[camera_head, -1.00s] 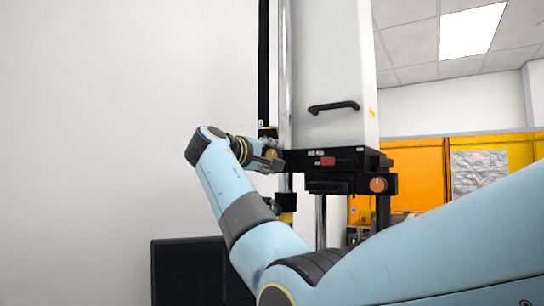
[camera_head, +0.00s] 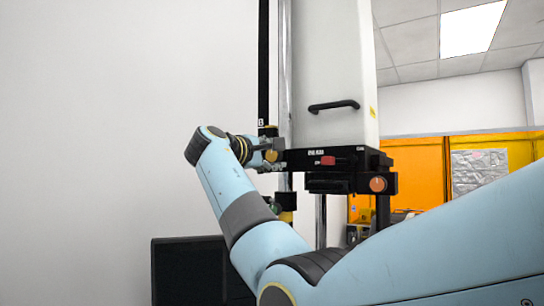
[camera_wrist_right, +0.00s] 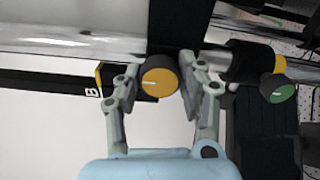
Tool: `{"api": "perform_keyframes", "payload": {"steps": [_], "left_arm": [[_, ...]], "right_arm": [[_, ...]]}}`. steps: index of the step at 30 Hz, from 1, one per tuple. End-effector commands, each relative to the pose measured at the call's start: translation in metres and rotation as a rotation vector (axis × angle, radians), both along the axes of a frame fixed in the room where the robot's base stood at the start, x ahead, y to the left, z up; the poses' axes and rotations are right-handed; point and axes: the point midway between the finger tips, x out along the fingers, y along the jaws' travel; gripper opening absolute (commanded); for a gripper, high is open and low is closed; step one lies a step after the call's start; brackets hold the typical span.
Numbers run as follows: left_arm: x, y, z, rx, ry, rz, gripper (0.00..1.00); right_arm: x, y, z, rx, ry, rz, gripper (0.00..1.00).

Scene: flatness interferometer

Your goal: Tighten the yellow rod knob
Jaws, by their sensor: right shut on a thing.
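The yellow rod knob (camera_wrist_right: 160,82) is a round dark-rimmed knob with a yellow face and a white pointer line, on a black block at the metal rod (camera_wrist_right: 60,42). My right gripper (camera_wrist_right: 161,76) has one finger on each side of the knob's rim and is shut on it. In the head view my right gripper (camera_head: 268,152) is at the rod beside the white instrument column, and the knob is small and partly covered there. My left gripper is not in view.
A green-faced knob (camera_wrist_right: 283,94) with a yellow collar is nearby on the rod. The white instrument housing (camera_head: 330,75) stands close to the right, with a black panel bearing a red switch (camera_head: 328,160) and an orange knob (camera_head: 378,184). A dark screen (camera_head: 195,270) stands below left.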

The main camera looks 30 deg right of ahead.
Motion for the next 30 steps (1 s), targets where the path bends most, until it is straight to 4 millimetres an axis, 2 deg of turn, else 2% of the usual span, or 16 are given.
{"api": "perform_keyframes", "payload": {"steps": [7, 8, 12, 22, 30], "left_arm": [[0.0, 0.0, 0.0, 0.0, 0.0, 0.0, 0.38], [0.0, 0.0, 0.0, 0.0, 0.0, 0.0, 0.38], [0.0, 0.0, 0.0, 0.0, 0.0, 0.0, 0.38], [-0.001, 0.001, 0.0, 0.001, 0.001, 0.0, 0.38], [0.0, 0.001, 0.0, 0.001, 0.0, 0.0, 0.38]], "right_arm": [[0.0, 0.0, 0.0, 0.001, 0.0, 0.001, 0.07], [0.0, 0.0, 0.0, 0.001, 0.0, 0.001, 0.43], [0.0, 0.0, 0.0, 0.001, 0.0, 0.001, 0.61], [-0.001, 0.004, -0.001, 0.001, 0.0, 0.001, 0.63], [-0.017, 0.046, -0.002, 0.004, 0.0, 0.004, 0.63]]}}
